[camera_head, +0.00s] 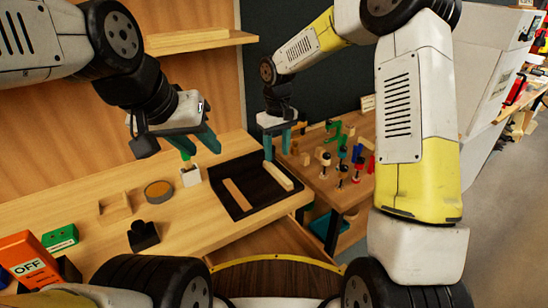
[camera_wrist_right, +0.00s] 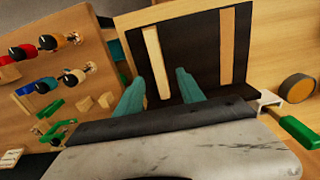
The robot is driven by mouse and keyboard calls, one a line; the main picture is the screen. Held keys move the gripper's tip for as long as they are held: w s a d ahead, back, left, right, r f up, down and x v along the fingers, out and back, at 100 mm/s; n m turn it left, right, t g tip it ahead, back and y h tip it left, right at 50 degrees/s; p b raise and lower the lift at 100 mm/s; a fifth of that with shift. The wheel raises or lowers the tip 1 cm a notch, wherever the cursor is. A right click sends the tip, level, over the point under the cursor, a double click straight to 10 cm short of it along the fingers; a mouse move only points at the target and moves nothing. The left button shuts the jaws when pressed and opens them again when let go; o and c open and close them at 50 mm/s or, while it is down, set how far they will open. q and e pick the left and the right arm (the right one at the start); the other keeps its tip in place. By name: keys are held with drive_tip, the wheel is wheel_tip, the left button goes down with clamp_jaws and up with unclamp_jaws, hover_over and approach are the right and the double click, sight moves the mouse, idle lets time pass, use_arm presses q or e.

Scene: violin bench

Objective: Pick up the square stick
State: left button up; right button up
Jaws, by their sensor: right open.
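A pale, thick stick with a squarish section (camera_head: 278,177) lies on the right side of the black tray (camera_head: 262,210); it also shows in the right wrist view (camera_wrist_right: 155,55). A flatter brown stick (camera_head: 237,194) lies to its left in the head view and to its right in the right wrist view (camera_wrist_right: 228,45). My right gripper (camera_head: 278,146) is open and empty above the pale stick's far end. In the right wrist view its teal fingers (camera_wrist_right: 161,84) appear on either side of that stick.
A white holder with a green-handled tool (camera_head: 190,175) stands left of the tray, near a round tin (camera_head: 159,191). A pegged board with several coloured pieces (camera_head: 345,160) lies right of the tray. An orange OFF box (camera_head: 28,262) is at the lower left.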

sight(277, 171)
drive_tip(key=f, duration=0.8)
drive_tip(key=shift+w, duration=0.4)
drive_tip(key=shift+r, duration=0.1)
drive_tip(key=shift+c, duration=0.4)
clamp_jaws()
